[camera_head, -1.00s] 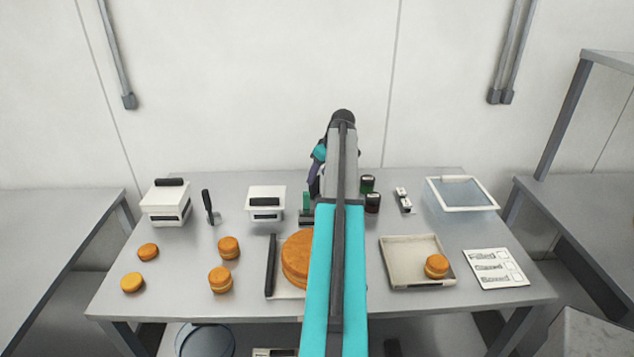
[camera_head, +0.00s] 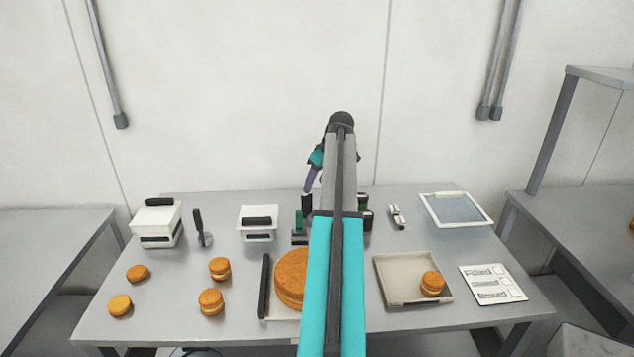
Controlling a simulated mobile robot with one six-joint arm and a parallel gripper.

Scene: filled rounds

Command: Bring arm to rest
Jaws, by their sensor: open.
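My arm reaches up the middle of the view, with its teal and grey links over the steel table (camera_head: 240,327). My gripper (camera_head: 307,205) shows only in part as a dark shape beside the arm, near the back middle of the table. Its fingertips are mostly hidden, and I see nothing held in it. A large round cake (camera_head: 291,275) on a board is partly hidden behind the arm. A filled round (camera_head: 432,283) sits in the square tray (camera_head: 395,293) right of the arm.
Several small rounds (camera_head: 211,301) lie at the left. White lidded boxes (camera_head: 157,224) and (camera_head: 259,223), a dark-handled tool (camera_head: 202,228), dark jars (camera_head: 367,215), a clear-lidded container (camera_head: 456,210) and a printed card (camera_head: 493,284) stand around. Side tables flank the table.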

